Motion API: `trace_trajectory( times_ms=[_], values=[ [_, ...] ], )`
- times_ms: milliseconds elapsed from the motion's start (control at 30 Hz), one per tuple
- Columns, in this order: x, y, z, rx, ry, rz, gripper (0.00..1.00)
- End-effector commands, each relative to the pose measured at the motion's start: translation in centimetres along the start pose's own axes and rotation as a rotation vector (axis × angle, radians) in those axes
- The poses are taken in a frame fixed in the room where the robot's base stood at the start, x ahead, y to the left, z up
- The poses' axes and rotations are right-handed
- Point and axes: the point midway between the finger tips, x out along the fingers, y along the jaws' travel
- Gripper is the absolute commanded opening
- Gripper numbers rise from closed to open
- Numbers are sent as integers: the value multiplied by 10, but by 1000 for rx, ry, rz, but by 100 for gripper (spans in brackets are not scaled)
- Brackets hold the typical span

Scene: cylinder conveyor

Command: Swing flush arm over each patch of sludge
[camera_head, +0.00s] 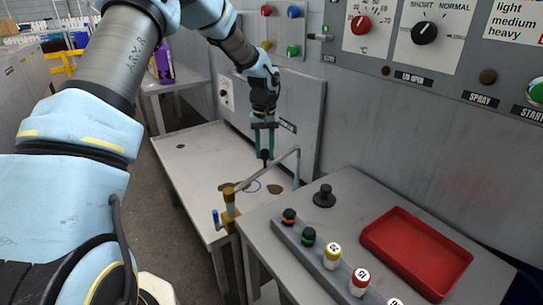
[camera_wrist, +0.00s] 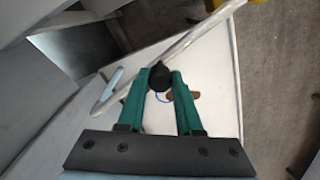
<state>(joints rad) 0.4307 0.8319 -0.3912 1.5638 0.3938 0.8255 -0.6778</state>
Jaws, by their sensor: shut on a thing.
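The flush arm (camera_head: 284,160) is a thin grey pipe on a brass pivot (camera_head: 230,212) at the front edge of the pale table (camera_head: 195,165). Its far end bends down over the table. In the wrist view the pipe (camera_wrist: 200,30) runs diagonally past my fingertips. My gripper (camera_head: 264,152) is shut on the black knob (camera_wrist: 160,76) of the flush arm, between its teal fingers. My fingers partly hide the sludge (camera_wrist: 180,96) in the wrist view.
A blue-handled valve (camera_head: 216,218) stands beside the pivot. At right, a grey counter holds a red tray (camera_head: 415,252), a black knob (camera_head: 325,196) and a rack of several coloured-top cylinders (camera_head: 333,255). A control panel wall (camera_head: 420,110) rises behind. A purple bottle (camera_head: 163,62) stands at back left.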

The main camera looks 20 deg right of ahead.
Motion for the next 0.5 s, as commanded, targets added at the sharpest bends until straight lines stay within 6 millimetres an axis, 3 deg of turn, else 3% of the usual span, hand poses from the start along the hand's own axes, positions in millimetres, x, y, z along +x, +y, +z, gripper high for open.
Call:
trace_trajectory(
  times_ms=[500],
  values=[
    [-1,-34,-28,-271,4,2,0]
  ],
)
